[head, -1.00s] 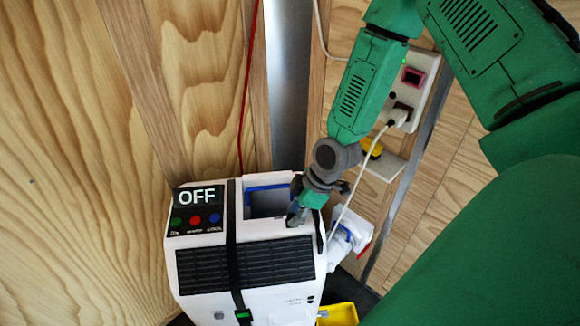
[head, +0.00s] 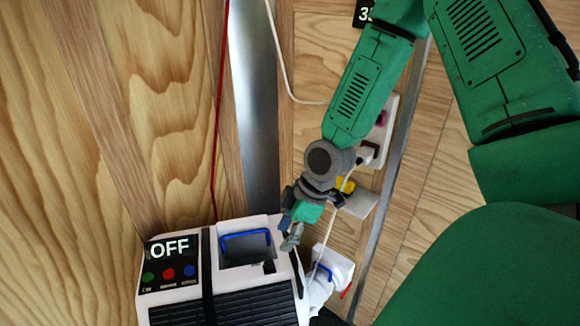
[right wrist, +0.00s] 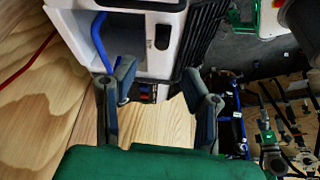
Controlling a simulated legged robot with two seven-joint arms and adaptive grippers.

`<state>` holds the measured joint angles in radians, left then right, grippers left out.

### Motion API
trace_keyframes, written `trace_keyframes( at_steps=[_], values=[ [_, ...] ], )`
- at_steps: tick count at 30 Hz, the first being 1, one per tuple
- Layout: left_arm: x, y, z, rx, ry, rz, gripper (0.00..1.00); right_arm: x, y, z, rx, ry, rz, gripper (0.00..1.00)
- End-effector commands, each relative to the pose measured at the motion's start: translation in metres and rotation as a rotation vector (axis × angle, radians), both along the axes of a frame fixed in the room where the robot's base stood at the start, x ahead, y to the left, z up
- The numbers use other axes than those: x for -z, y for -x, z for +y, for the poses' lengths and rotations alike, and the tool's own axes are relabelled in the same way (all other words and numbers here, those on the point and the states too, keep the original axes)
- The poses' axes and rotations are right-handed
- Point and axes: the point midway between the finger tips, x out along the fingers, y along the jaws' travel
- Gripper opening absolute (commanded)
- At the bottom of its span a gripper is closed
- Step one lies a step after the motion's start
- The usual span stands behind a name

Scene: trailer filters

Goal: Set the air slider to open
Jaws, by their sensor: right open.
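A white machine (head: 220,285) with a lit OFF panel (head: 170,248) stands at the lower left of the head view. Its top has a recess with a blue handle (head: 245,236) and a small black slot (head: 268,267). A white side fitting (head: 335,268) with a blue ring and a red tab (head: 347,290) sits at its right. I cannot tell for sure which part is the air slider. My right gripper (head: 291,238) is open and empty at the machine's top right edge. In the right wrist view, its fingers (right wrist: 158,72) point at the white machine (right wrist: 140,55). My left gripper is out of view.
A white cable (head: 335,225) hangs close behind my right gripper. A socket panel (head: 380,130) and a small shelf (head: 360,203) are on the wooden wall behind. A red cord (head: 218,120) runs down left of a metal strip (head: 255,110).

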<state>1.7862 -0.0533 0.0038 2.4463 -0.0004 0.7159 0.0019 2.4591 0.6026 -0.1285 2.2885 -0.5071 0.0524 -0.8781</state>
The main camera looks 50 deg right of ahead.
Motion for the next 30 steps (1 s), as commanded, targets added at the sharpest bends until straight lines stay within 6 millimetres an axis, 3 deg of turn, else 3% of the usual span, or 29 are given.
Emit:
trace_keyframes(
  at_steps=[3,9,30],
  values=[
    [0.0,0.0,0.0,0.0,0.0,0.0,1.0,-0.014,0.002,-0.005,0.001,0.0,-0.003,0.4],
    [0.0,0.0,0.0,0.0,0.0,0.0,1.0,-0.024,0.006,-0.008,0.001,0.0,0.0,0.4],
    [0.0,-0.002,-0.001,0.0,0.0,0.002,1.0,-0.025,0.006,-0.008,0.0,0.001,-0.001,0.4]
  ],
)
